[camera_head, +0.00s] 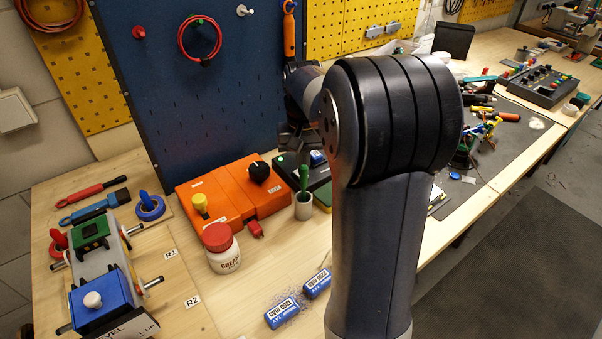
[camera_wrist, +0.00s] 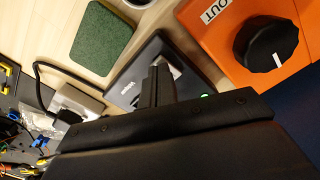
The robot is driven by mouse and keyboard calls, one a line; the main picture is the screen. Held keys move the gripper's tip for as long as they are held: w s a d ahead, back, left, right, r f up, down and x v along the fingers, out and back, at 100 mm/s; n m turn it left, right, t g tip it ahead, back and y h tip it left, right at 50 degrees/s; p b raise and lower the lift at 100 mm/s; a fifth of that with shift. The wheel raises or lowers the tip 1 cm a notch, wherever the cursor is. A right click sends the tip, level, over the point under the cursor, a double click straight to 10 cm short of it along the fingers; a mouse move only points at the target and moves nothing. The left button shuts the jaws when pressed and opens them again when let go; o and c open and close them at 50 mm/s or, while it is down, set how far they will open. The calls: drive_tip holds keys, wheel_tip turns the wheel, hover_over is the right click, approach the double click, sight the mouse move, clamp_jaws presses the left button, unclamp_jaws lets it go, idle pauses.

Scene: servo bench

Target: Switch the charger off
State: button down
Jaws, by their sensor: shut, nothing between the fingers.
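The charger (camera_head: 318,173) is a low black box on the bench beside the orange box, partly hidden behind my arm in the head view. In the wrist view the charger (camera_wrist: 183,53) shows a lit green light (camera_wrist: 204,97) and white lettering. Its switch cannot be made out clearly. My gripper (camera_head: 297,150) is shut and empty at the charger. In the wrist view my gripper's fingers (camera_wrist: 160,72) reach over the charger's face and hide part of it. I cannot tell whether they touch it.
An orange box with a black knob (camera_wrist: 268,45) stands right beside the charger. A pot with a green-handled tool (camera_head: 303,205) stands in front. A dark green pad (camera_wrist: 102,38) lies next to the charger. A blue panel (camera_head: 200,100) rises behind. A grease jar (camera_head: 222,252) stands nearby.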

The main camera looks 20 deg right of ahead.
drive_tip(key=shift+f+b, duration=0.3)
drive_tip(key=shift+f, duration=0.3)
drive_tip(key=shift+r, duration=0.1)
wheel_tip(320, 180, up, 7)
drive_tip(key=p, duration=0.6)
drive_tip(key=shift+p, duration=0.4)
drive_tip(key=shift+f, duration=0.2)
